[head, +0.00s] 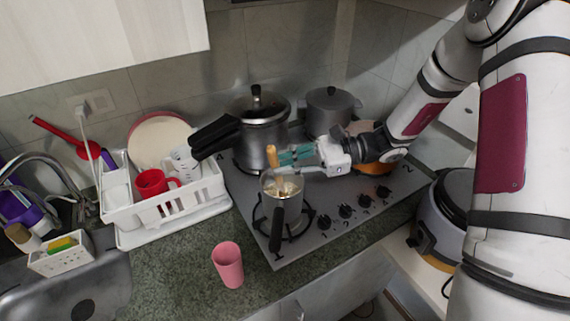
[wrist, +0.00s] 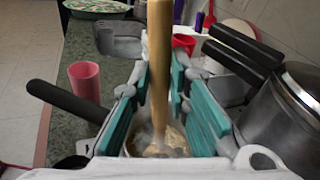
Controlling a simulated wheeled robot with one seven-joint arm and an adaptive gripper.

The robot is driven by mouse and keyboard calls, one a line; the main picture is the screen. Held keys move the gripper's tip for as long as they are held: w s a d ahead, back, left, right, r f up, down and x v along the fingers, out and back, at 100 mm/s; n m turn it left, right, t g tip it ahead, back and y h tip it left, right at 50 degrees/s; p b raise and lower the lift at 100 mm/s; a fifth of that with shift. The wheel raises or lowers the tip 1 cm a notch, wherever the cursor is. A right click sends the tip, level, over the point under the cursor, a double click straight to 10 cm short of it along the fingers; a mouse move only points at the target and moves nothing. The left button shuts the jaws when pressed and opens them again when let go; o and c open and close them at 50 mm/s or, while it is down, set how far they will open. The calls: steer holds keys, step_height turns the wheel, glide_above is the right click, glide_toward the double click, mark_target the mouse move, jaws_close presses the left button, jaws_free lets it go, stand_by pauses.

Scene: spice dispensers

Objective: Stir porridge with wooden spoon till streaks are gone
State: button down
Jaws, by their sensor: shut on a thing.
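The wooden spoon (head: 272,157) stands nearly upright in a small metal saucepan (head: 283,209) on the front left of the stove. My gripper (head: 283,158) is shut on the spoon's handle above the pan. In the wrist view the handle (wrist: 158,70) rises between the teal finger pads of my gripper (wrist: 160,100). The spoon's lower end goes into the porridge (wrist: 162,140), which is pale beige. In the head view the porridge (head: 289,187) shows lighter patches. The spoon's tip is hidden, and I cannot tell streaks clearly.
A large pressure cooker (head: 258,127) stands behind the saucepan, its black handle reaching left. A lidded pot (head: 330,112) is at the back right. A pink cup (head: 228,265) stands on the front counter. A white dish rack (head: 175,205) is left of the stove (head: 325,195).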

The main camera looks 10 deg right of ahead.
step_height(320, 180, up, 10)
steer(key=s+a+p, duration=0.1)
steer(key=s+p, duration=0.1)
steer(key=p, duration=0.2)
steer(key=shift+a+r, duration=0.25)
steer(key=shift+a, duration=0.05)
stand_by(0.4)
stand_by(0.4)
steer(key=shift+s+r+p, duration=0.1)
steer(key=shift+r+p, duration=0.65)
steer(key=shift+r, duration=1.75)
